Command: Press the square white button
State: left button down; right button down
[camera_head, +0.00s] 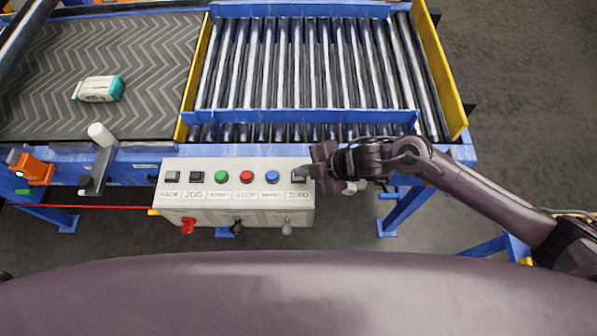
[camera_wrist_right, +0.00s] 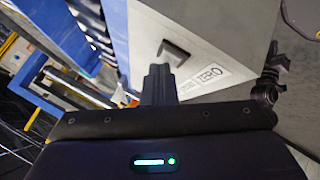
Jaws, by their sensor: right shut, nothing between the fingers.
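A light grey control box (camera_head: 255,210) carries a row of buttons with printed labels. The square button above ZERO (camera_head: 298,174) is at the right end, partly covered by my right gripper (camera_head: 311,172). In the right wrist view this ZERO button (camera_wrist_right: 176,50) looks dark grey, just beyond my gripper's shut fingertips (camera_wrist_right: 158,70). I cannot tell whether they touch it. A square grey button (camera_head: 172,176) above BACK and a darker square one (camera_head: 196,177) above JOG sit at the left end. No button looks clearly white. My left gripper is not in view.
Green (camera_head: 221,177), red (camera_head: 247,177) and blue (camera_head: 272,177) round buttons lie between the square ones. Several knobs, one red (camera_head: 188,226), stick out of the box front. Behind are a roller conveyor (camera_head: 300,70) and a belt (camera_head: 150,50) with a white-teal sack (camera_head: 95,89).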

jog(key=shift+r+p, duration=0.7)
jog(key=shift+r, duration=0.15)
notch_tip(320, 180, up, 5)
jog(key=p, duration=0.4)
jog(key=shift+p, duration=0.3)
